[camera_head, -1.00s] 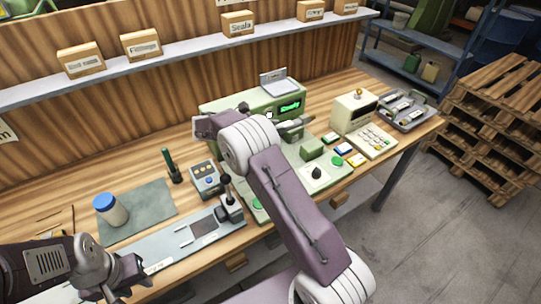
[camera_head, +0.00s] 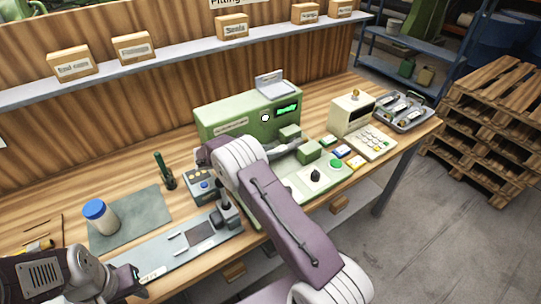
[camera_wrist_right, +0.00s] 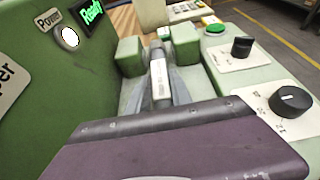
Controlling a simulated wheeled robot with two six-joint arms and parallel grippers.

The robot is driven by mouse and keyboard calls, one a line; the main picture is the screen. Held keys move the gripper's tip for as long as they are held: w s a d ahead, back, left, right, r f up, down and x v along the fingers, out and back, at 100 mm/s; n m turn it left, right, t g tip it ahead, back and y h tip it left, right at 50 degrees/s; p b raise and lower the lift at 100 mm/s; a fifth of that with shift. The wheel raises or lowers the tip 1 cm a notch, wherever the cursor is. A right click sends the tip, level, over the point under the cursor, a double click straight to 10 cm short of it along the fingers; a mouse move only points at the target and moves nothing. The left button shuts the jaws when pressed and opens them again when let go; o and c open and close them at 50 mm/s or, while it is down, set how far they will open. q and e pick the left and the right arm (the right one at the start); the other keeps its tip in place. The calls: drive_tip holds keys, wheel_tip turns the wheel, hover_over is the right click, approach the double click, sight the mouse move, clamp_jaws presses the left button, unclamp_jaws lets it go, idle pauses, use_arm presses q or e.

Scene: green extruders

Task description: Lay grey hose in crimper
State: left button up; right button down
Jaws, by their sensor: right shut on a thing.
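The crimper is the green machine (camera_head: 232,120) at the back of the bench, with a lit "Ready" display. Its two green jaw blocks show in the right wrist view, the left block (camera_wrist_right: 130,58) and the right block (camera_wrist_right: 186,46). My right gripper (camera_wrist_right: 160,95) is shut on the grey hose (camera_wrist_right: 160,75), whose light end lies in the gap between the blocks. Whether it rests on the bed I cannot tell. In the head view my right arm hides most of the hose and fingers. My left gripper (camera_head: 132,280) is at the lower left; its fingers are unclear.
Beside the crimper are a black knob (camera_head: 315,175), a green button (camera_head: 336,163) and a keypad box (camera_head: 352,112). A blue-capped jar (camera_head: 99,215) stands on a grey mat (camera_head: 145,225). A blue button box (camera_head: 203,187) and a lever fixture (camera_head: 226,215) stand before the crimper.

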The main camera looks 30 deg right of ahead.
drive_tip(key=shift+f, duration=0.8)
use_arm(q)
drive_tip(key=shift+f, duration=0.1)
use_arm(e)
drive_tip(key=c, duration=1.1)
unclamp_jaws()
drive_tip(key=shift+f, duration=0.1)
drive_tip(key=shift+c, duration=0.2)
drive_tip(key=shift+r, duration=0.25)
use_arm(q)
drive_tip(key=shift+f+b, duration=0.25)
drive_tip(key=shift+b, duration=0.05)
use_arm(e)
drive_tip(key=v, duration=1.2)
